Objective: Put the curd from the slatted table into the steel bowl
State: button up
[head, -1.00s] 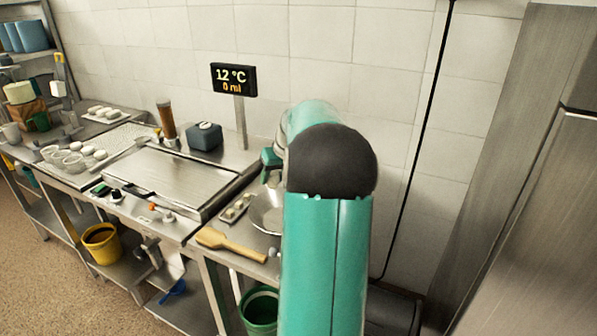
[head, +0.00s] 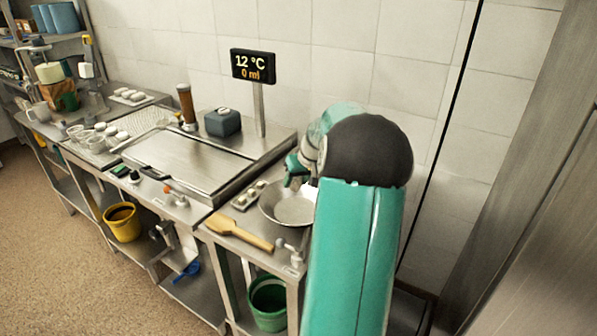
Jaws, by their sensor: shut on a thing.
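The steel bowl (head: 270,208) stands on the right end of the bench, partly hidden by my arm. My gripper (head: 298,184) is above the bowl's far right side, largely covered by my arm. It is shut on a small white piece, which I take to be the curd (head: 310,191); only part of it shows. Several other white pieces (head: 122,135) sit at the left, near clear perforated baskets (head: 95,144). More white pieces (head: 130,95) lie on a surface farther back. I cannot tell for certain which surface is the slatted table.
A wooden paddle (head: 238,233) lies in front of the bowl, beside a small tray (head: 249,195). A display (head: 253,66) on a post stands behind a wide steel pan (head: 185,165). A green bucket (head: 268,303) is below, and a tiled wall is close behind.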

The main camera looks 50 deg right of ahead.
send_over(297, 212)
jog(key=shift+s+f, duration=0.1)
jog(key=shift+f, duration=2.65)
jog(key=o, duration=1.1)
jog(key=shift+c, duration=0.2)
jog(key=shift+r, duration=0.1)
jog(key=shift+r, duration=3.4)
